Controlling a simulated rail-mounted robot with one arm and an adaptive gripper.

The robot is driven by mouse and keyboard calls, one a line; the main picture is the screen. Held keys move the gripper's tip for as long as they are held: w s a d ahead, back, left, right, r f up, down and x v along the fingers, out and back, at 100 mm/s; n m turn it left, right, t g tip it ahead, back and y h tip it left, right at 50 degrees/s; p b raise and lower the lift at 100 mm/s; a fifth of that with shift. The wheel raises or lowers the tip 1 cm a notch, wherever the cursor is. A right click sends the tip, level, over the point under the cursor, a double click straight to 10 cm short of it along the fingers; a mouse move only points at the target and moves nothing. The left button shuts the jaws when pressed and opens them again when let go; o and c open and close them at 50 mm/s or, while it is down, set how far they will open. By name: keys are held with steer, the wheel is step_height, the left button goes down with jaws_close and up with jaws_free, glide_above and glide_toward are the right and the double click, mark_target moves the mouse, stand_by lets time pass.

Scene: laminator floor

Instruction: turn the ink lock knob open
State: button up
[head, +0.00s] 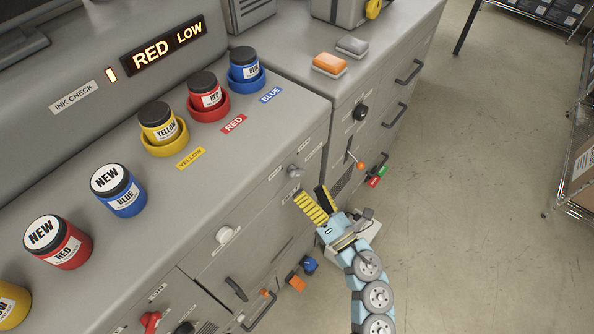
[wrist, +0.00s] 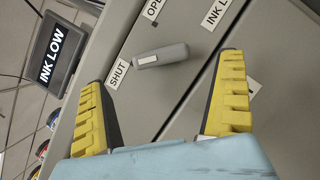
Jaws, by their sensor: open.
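The ink lock knob (wrist: 172,54) is a grey bar-shaped handle on the grey cabinet front, with a white mark on its left end. In the wrist view that marked end points toward the SHUT label (wrist: 118,74); the OPEN label (wrist: 153,8) is above, partly cut off. A cut-off label beginning "INK L" (wrist: 216,14) is at upper right. In the head view the knob (head: 294,172) is small, just beyond my fingertips. My gripper (head: 309,192) is open and empty. In the wrist view its yellow fingers (wrist: 163,75) are spread either side of the knob, apart from it.
The display (head: 163,46) reads RED LOW. Yellow (head: 157,122), red (head: 205,90) and blue jars stand in holders on the counter; several more jars stand nearer.

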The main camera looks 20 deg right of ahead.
mark_target(299, 176)
steer(key=shift+x, duration=2.95)
steer(key=shift+f, duration=0.1)
steer(key=c, duration=1.2)
